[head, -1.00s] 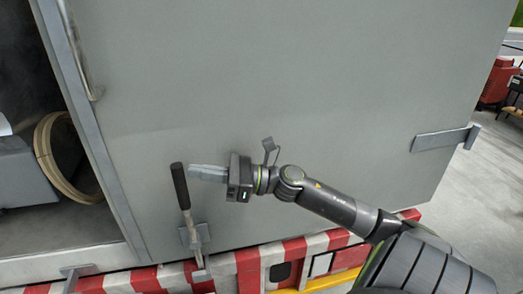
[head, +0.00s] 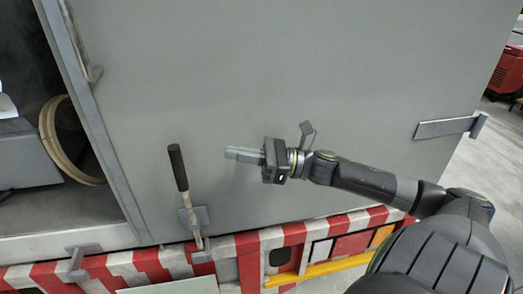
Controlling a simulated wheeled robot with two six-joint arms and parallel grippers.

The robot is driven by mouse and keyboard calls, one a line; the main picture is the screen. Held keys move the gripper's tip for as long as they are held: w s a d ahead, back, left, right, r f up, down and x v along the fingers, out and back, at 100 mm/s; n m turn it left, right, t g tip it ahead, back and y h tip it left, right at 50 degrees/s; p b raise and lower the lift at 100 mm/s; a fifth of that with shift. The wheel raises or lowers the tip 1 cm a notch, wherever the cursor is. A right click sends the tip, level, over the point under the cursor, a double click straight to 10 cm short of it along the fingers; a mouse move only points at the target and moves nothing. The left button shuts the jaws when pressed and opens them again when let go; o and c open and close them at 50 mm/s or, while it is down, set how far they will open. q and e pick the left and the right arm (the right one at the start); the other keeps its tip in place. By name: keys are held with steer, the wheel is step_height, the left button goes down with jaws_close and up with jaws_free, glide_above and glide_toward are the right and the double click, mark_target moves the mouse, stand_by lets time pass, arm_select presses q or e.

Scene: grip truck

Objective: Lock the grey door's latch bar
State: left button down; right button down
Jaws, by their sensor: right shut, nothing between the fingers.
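The grey door (head: 280,60) fills most of the head view and stands partly open, with a dark gap at its left edge. The latch bar (head: 187,200) is a metal lever with a black handle (head: 178,167), mounted low on the door near its left edge. It stands nearly upright, its top tilted left and its foot down by the striped bumper. My right gripper (head: 232,154) is shut and empty, in front of the door to the right of the black handle, apart from it. My left gripper is not in view.
A metal bracket (head: 78,262) stands on the sill at lower left. The red-and-white striped bumper (head: 150,264) runs below the door. A hinge (head: 444,128) is at the door's right side.

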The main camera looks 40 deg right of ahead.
steer(key=p+v, duration=0.1)
steer(key=v, duration=0.1)
steer(key=r+p+v, duration=0.1)
steer(key=v, duration=0.1)
steer(key=shift+s+d+f, duration=0.1)
steer(key=shift+s+d, duration=0.25)
steer(key=shift+f, duration=0.1)
stand_by(0.3)
